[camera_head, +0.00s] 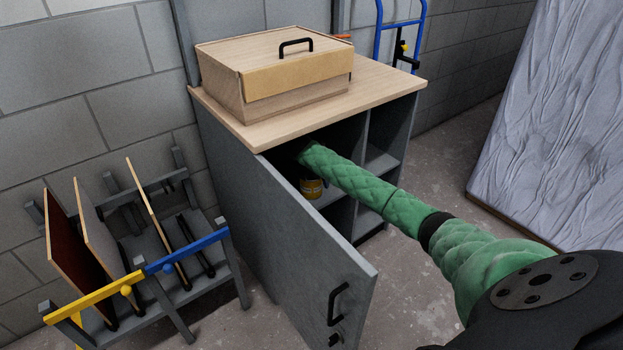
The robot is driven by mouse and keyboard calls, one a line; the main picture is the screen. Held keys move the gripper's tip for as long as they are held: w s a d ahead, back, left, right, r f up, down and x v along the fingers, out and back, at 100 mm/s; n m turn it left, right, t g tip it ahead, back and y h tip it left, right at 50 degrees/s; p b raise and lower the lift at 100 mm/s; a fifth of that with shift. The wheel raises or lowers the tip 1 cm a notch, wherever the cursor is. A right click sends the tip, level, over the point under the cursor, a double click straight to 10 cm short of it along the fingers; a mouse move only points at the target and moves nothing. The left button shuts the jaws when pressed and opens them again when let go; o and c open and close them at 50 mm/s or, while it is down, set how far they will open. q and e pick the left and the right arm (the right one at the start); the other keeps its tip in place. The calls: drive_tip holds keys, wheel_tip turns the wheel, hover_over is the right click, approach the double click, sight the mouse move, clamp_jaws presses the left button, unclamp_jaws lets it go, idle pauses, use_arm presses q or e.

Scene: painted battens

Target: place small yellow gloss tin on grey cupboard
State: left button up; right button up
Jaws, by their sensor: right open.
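The small yellow gloss tin (312,188) stands inside the grey cupboard (210,133), on a shelf in the left compartment. Its upper part is in shadow. My right arm, in a green quilted sleeve, comes in from the lower right and reaches into that compartment. My right gripper (306,169) is open, dark and hard to make out in the shadow, close above the tin; whether it touches the tin cannot be told. The cupboard's wooden top (385,82) is above it. My left gripper is not in view.
A lidded wooden box (270,78) with a black handle stands on the cupboard top; the top's right part is bare. The grey cupboard door (310,250) hangs open toward me. A rack (170,265) with boards stands left, a blue hand truck (400,30) behind, a wrapped sheet (560,120) right.

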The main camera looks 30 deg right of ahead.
drive_tip(key=shift+r, duration=0.35)
drive_tip(key=shift+v, duration=1.2)
drive_tip(key=s+a+p, duration=0.1)
drive_tip(key=s+a, duration=0.4)
drive_tip(key=a, duration=0.6)
drive_tip(key=shift+s, duration=0.3)
